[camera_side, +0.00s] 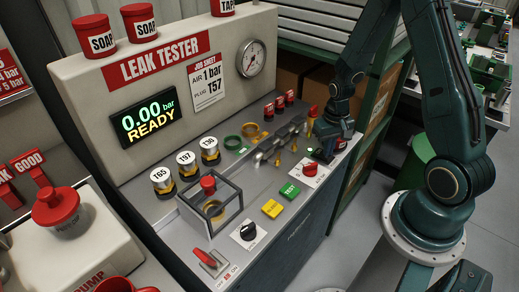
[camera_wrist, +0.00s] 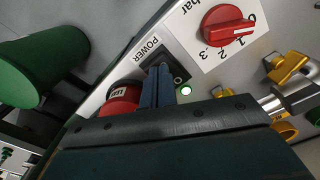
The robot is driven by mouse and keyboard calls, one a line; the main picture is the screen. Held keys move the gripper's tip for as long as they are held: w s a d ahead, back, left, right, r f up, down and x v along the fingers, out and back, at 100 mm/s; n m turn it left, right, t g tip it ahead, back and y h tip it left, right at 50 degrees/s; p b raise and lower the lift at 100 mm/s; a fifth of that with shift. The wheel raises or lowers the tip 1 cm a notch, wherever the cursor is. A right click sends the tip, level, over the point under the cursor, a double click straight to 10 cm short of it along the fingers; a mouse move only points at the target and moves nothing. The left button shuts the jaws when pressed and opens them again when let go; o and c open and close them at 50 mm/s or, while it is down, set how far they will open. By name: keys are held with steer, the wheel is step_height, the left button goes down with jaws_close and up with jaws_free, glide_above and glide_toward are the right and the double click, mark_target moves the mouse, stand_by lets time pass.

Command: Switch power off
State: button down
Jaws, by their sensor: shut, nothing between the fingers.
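The power switch (camera_wrist: 180,74) is a black rocker in a dark frame beside the printed word POWER in the wrist view. A small round green lamp (camera_wrist: 186,90) with a bright centre sits beside it. My gripper (camera_wrist: 160,70) is shut and empty, its fingertips over the switch and hiding part of it. I cannot tell whether the tips touch the rocker or which way it is tipped. In the side view my gripper (camera_side: 324,152) is low over the right end of the leak tester's panel. The tester's display (camera_side: 148,119) is lit and reads 0.00 bar READY.
A red pressure knob (camera_wrist: 228,27) is close to the switch. A red-capped item (camera_wrist: 121,97) is beside my fingers, and yellow clamps (camera_wrist: 288,68) are to the right. Green and yellow buttons (camera_side: 272,208), a black knob (camera_side: 248,231) and a red lever (camera_side: 206,257) are further along the panel.

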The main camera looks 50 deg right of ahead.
steer(key=shift+f, duration=0.15)
steer(key=shift+r, duration=3.5)
steer(key=shift+r, duration=0.15)
steer(key=s+a+r+n+t, duration=0.1)
steer(key=a+r+n, duration=0.1)
steer(key=a+r, duration=0.35)
steer(key=s+a+r+n+t, duration=0.1)
steer(key=s+a+r+t, duration=0.15)
steer(key=r, duration=0.65)
steer(key=s+a+r+n+t, duration=0.2)
steer(key=s+a+r+n, duration=0.1)
steer(key=s+a+r, duration=0.4)
steer(key=shift+s+r, duration=0.6)
steer(key=shift+s, duration=0.35)
